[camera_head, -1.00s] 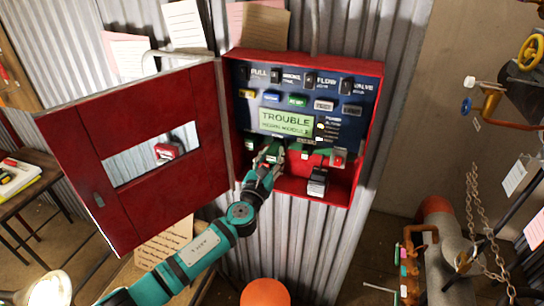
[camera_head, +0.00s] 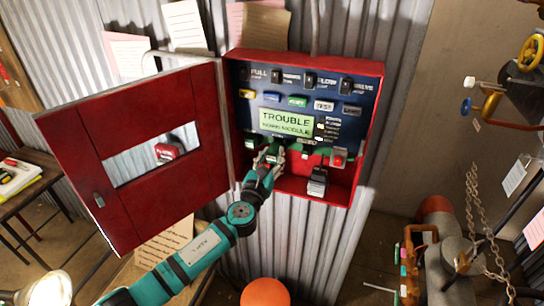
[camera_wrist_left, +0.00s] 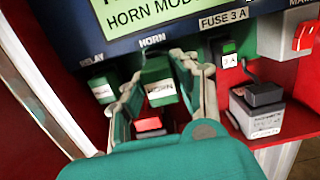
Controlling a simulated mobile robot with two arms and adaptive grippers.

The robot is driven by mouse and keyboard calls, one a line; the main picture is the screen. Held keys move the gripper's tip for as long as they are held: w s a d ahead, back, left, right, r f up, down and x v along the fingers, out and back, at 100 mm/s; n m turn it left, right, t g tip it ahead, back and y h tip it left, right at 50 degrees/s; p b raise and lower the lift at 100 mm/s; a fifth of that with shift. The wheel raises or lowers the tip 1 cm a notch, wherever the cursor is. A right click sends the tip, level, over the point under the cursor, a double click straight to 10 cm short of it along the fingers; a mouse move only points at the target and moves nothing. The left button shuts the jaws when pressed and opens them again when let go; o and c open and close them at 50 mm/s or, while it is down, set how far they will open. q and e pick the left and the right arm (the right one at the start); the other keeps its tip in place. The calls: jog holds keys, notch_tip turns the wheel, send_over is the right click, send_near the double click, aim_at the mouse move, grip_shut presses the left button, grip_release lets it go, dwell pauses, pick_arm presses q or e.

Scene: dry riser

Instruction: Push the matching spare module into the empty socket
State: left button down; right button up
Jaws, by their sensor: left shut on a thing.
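My left gripper (camera_head: 271,155) reaches into the red box, below the panel's display. In the left wrist view its two fingers (camera_wrist_left: 165,100) close on the sides of a green module (camera_wrist_left: 158,75) with a white label that seems to read HORN. The module is right under the panel's printed word HORN. The socket behind it is hidden, and I cannot tell how deep the module sits. The lit display (camera_head: 286,122) reads TROUBLE and HORN MODULE. My right gripper is not in view.
A green relay module (camera_wrist_left: 103,88) is left of the fingers, a fuse module (camera_wrist_left: 229,54) to the right. The open red door (camera_head: 150,185) is at left.

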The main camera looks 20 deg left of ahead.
aim_at(276, 148)
pick_arm(q)
jog(key=shift+w+b, duration=0.8)
jog(key=shift+w, duration=1.15)
jog(key=shift+s, duration=0.35)
jog(key=shift+s+p, duration=0.75)
jog(key=shift+s, duration=0.4)
jog(key=shift+s+p, duration=0.5)
jog(key=shift+s, duration=1)
jog(key=shift+w, duration=0.15)
jog(key=shift+w, duration=0.6)
dwell(0.4)
